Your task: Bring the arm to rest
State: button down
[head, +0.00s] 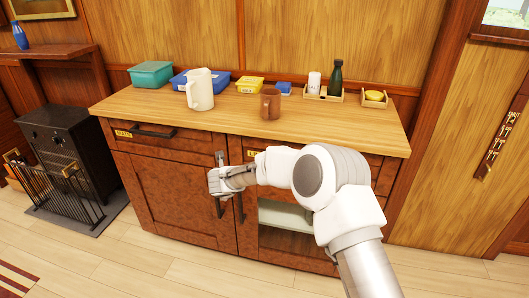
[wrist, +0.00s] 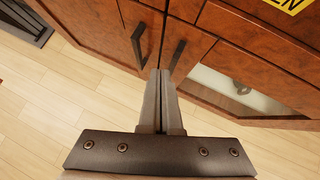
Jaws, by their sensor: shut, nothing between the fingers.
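My gripper (wrist: 160,75) shows in the wrist view with its two grey fingers together and nothing between them. Its fingertips are in front of the wooden cabinet (head: 160,190), near two dark upright door handles. The left handle (wrist: 138,45) and the right handle (wrist: 178,52) stand to either side of the fingertips in the picture; I cannot tell how much gap there is. In the head view my white arm reaches from the lower right across the cabinet front, bent at the elbow, and hides part of the right side.
On the counter (head: 330,127) stand a white pitcher (head: 200,90), a brown mug (head: 270,104), lidded boxes, and a tray with a dark bottle (head: 336,77). A black stove (head: 70,150) with a fireguard (head: 60,190) is at left. Floor (head: 160,270) in front is clear.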

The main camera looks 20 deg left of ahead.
jog(key=d+r+n+y, duration=0.1)
jog(key=d+r+n, duration=0.3)
jog(key=r, duration=0.4)
jog(key=w+d+r+n+t+y, duration=0.1)
jog(key=d+r+n, duration=0.2)
jog(key=r+n, duration=0.35)
jog(key=d+r+n+y, duration=0.1)
jog(key=d+r+n, duration=0.25)
jog(key=r, duration=0.55)
jog(key=s+d+r+n, duration=0.3)
jog(key=d, duration=0.3)
jog(key=s+d+r+n, duration=0.3)
jog(key=d, duration=0.3)
jog(key=s+d+f+n+g+h, duration=0.2)
jog(key=s+d+n+h, duration=0.25)
jog(key=s+d, duration=0.85)
jog(key=s+d+f+n+g+h, duration=0.1)
jog(key=s+d+n+h, duration=0.35)
jog(key=s+d, duration=0.95)
notch_tip(320, 180, up, 20)
jog(key=w+d+n+y+p, duration=0.1)
jog(key=d+p, duration=0.1)
jog(key=p, duration=1.8)
jog(key=shift+w+d+y, duration=0.15)
jog(key=shift+d+y, duration=0.05)
jog(key=shift+y, duration=0.2)
